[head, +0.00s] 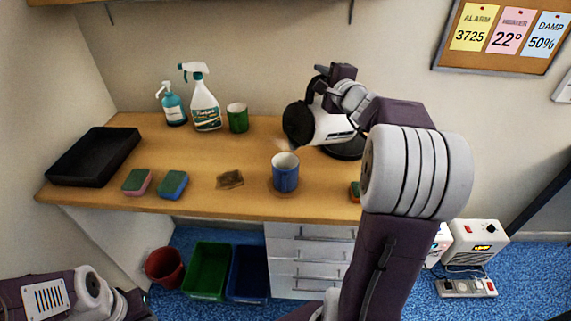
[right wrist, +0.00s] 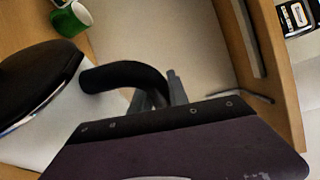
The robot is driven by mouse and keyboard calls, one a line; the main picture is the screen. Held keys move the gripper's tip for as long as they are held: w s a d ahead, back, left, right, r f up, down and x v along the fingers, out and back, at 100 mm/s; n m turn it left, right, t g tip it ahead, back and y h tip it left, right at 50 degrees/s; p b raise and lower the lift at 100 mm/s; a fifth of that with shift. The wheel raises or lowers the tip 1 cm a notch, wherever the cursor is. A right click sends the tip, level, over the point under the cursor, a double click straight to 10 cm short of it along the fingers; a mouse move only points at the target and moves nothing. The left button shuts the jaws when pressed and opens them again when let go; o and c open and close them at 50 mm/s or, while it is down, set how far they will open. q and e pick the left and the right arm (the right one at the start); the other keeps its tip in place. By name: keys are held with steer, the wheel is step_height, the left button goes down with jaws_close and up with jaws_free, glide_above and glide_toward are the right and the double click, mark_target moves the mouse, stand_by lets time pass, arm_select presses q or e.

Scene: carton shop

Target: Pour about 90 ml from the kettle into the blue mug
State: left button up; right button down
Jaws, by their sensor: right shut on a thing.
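The kettle (head: 335,124), white with a black lid, is held in the air in the head view, tipped well over with its lid end to the left. My right gripper (head: 338,80) is shut on its black handle, which also shows in the right wrist view (right wrist: 118,76). The blue mug (head: 286,178) stands upright on a brown coaster (head: 270,186), below and slightly left of the kettle. A faint pale shape lies between kettle and mug; I cannot tell whether it is spout or water. The mug's contents are unclear. My left gripper (head: 138,304) is low at the left, partly hidden.
A black kettle base (head: 345,152) sits behind the mug to the right. A green mug (head: 238,118), spray bottle (head: 205,108) and soap bottle (head: 173,105) stand at the back. Two sponges (head: 172,185), a brown cloth (head: 230,179) and a black tray (head: 95,157) lie left.

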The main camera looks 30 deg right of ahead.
mark_target(316, 77)
steer(key=shift+s+a+r+n+t+b, duration=0.1)
steer(key=shift+a+r+n+b, duration=0.15)
steer(key=shift+a+b, duration=0.35)
steer(key=shift+s+a+r+n+t+b, duration=0.15)
steer(key=shift+a+r+n+b, duration=0.1)
steer(key=shift+a+b, duration=0.3)
steer(key=shift+s+a+r+n+t+b, duration=0.1)
steer(key=shift+a+r+n+b, duration=0.15)
steer(key=shift+a+b, duration=0.3)
steer(key=shift+r+b, duration=0.1)
steer(key=shift+b, duration=0.25)
steer(key=shift+r, duration=0.1)
steer(key=shift+d, duration=0.2)
steer(key=shift+a+r+n+b, duration=0.2)
steer(key=shift+a+n+b, duration=0.1)
steer(key=shift+b, duration=0.2)
stand_by(0.3)
